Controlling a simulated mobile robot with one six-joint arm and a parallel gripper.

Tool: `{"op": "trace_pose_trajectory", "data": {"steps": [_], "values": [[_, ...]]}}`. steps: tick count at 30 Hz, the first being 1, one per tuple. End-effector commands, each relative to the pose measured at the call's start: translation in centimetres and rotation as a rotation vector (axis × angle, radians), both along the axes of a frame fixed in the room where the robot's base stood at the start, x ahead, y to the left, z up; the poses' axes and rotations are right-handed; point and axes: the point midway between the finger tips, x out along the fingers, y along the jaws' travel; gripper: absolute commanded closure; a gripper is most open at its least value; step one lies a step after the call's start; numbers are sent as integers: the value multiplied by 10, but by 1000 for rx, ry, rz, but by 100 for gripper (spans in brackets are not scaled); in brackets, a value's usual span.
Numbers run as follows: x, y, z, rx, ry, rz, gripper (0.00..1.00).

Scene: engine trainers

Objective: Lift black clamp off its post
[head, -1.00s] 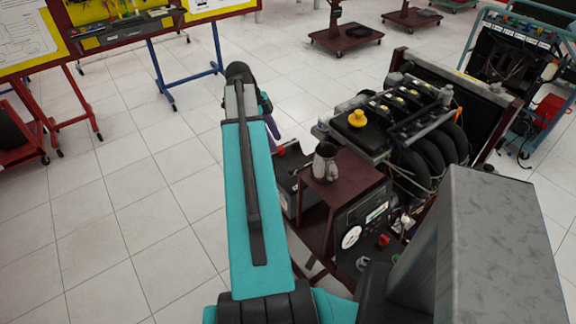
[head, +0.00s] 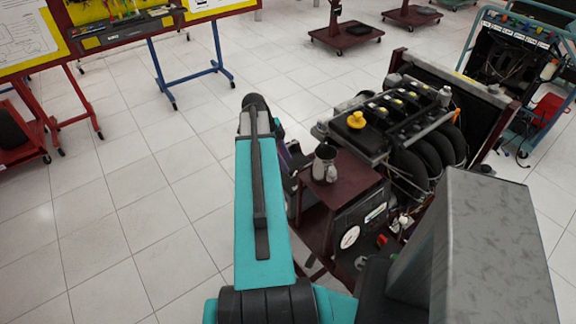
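My teal arm reaches forward through the middle of the head view, and its dark and purple wrist end shows just right of the upper link, beside the maroon engine stand (head: 352,172). The fingers of my gripper are hidden behind the arm, so I cannot see whether they hold anything. The black clamp and its post cannot be made out. The battery area left of the stand is now mostly covered by my arm.
A metal jug (head: 325,163) stands on the stand's shelf. The engine (head: 400,125) with a yellow cap (head: 356,120) is behind it. A control panel (head: 365,225) sits below. A blue-legged display board (head: 185,65) stands at the upper left. The tiled floor at left is clear.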

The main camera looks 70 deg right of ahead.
Motion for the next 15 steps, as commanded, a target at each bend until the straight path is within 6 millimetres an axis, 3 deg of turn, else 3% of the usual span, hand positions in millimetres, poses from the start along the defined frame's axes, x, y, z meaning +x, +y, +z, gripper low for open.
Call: {"op": "trace_pose_trajectory", "data": {"steps": [7,15], "values": [[-9,-2,-20,1,1,0,61],[-13,-3,-30,1,0,-1,61]]}}
